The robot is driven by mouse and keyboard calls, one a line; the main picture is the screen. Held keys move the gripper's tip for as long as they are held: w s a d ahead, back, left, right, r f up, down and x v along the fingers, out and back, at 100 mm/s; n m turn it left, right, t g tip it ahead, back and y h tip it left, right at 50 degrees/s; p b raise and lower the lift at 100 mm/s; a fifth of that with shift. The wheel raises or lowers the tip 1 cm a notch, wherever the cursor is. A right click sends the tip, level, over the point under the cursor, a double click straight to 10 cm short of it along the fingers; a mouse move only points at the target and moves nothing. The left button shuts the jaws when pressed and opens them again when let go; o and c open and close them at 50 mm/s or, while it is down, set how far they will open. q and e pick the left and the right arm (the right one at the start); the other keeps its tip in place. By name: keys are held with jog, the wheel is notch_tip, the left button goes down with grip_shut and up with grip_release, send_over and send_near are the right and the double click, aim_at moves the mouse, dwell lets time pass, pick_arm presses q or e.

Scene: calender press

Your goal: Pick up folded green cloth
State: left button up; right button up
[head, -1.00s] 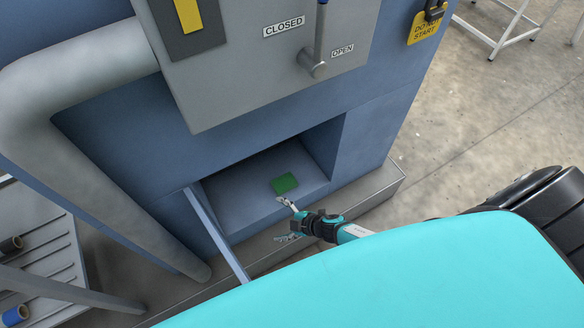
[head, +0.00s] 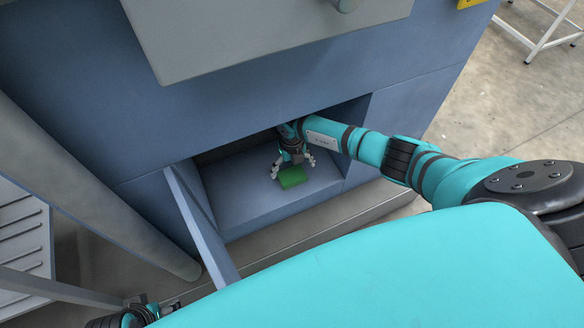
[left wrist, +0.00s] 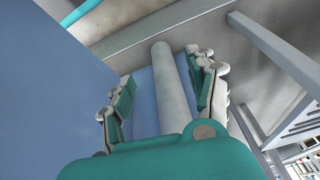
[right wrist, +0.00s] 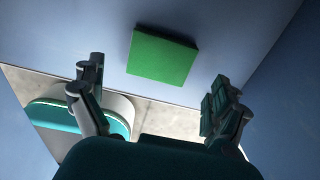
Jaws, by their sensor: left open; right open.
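The folded green cloth (head: 292,178) is a small flat block lying on the floor of the blue recess in the machine. It also shows in the right wrist view (right wrist: 162,56), beyond and between the fingertips. My right gripper (head: 293,170) is inside the recess, pointing down just over the cloth, its fingers apart on either side. In the right wrist view the right gripper (right wrist: 158,92) is open with nothing between its fingers. My left gripper (left wrist: 158,75) is open and empty, facing a grey pipe (left wrist: 172,85). In the head view only part of the left arm shows at the bottom left.
The recess (head: 238,203) has blue side walls and a top edge close around my right arm. Its open blue door (head: 203,228) stands out at the left. A grey panel (head: 265,35) hangs above.

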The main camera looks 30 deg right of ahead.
aim_at(292, 175)
notch_tip(292, 175, down, 4)
jog(key=shift+b, duration=0.95)
jog(key=shift+w+f, duration=0.1)
jog(key=shift+f, duration=0.5)
pick_arm(q)
jog(key=v, duration=0.3)
jog(key=shift+s+a+r, duration=0.1)
jog(key=shift+s+r, duration=0.1)
jog(key=shift+r, duration=0.15)
pick_arm(e)
jog(key=shift+c, duration=0.3)
jog(key=c, duration=0.9)
